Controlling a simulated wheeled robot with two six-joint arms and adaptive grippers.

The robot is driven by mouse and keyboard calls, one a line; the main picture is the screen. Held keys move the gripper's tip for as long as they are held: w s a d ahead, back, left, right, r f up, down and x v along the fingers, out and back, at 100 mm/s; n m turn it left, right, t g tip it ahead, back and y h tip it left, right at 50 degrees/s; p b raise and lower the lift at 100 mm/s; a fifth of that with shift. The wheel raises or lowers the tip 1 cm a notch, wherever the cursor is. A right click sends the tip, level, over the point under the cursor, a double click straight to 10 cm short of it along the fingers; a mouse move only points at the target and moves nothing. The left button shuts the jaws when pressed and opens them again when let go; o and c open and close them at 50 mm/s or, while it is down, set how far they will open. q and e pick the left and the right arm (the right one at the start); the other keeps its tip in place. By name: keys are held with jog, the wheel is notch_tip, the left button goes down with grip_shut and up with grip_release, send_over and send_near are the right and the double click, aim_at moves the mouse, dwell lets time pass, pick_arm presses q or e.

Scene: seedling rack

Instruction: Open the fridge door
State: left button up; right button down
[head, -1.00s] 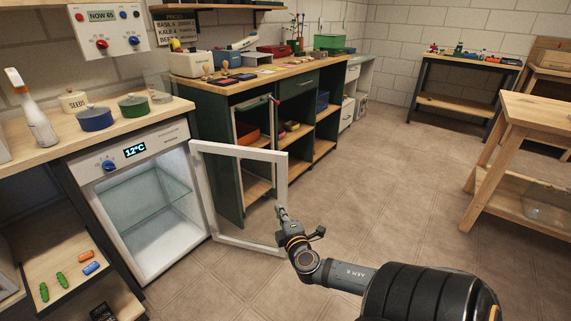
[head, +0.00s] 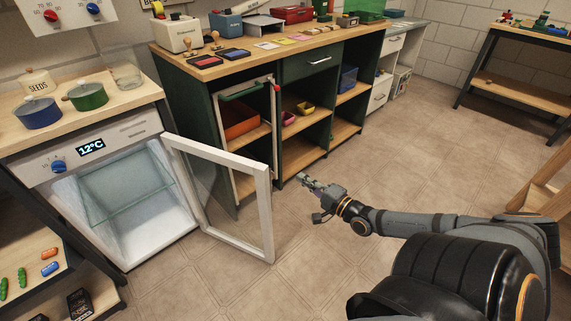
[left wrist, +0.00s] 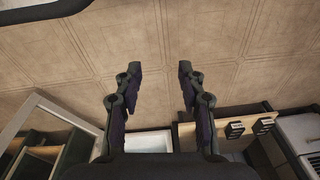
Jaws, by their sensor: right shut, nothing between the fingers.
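The small white fridge (head: 50,178) stands under the counter at the left of the head view, its display reading 12°C. Its white-framed glass door (head: 264,215) stands wide open, swung out to the right, and the lit inside with a glass shelf (head: 125,200) shows. My right gripper (head: 302,182) is shut and empty, to the right of the door's free edge and apart from it. My left gripper (left wrist: 160,70) is open and empty over the floor in the left wrist view. It is outside the head view. A white frame (left wrist: 20,118) at left there may be the door.
A green workbench (head: 300,65) with open shelves stands behind the door. A low shelf with green and orange pieces (head: 49,253) is left of the fridge. Pots (head: 88,97) stand on the counter. The tiled floor (head: 370,170) in the middle is clear.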

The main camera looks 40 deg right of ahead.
pick_arm(q)
notch_tip(320, 180, up, 11)
jog(key=d+b, duration=0.2)
jog(key=b, duration=0.2)
jog(key=shift+w+d+h, duration=0.2)
jog(key=shift+d+h, duration=0.2)
pick_arm(e)
jog(key=w+a, duration=0.5)
jog(key=w, duration=0.3)
pick_arm(q)
jog(key=shift+f, duration=0.1)
pick_arm(e)
jog(key=shift+a, duration=0.1)
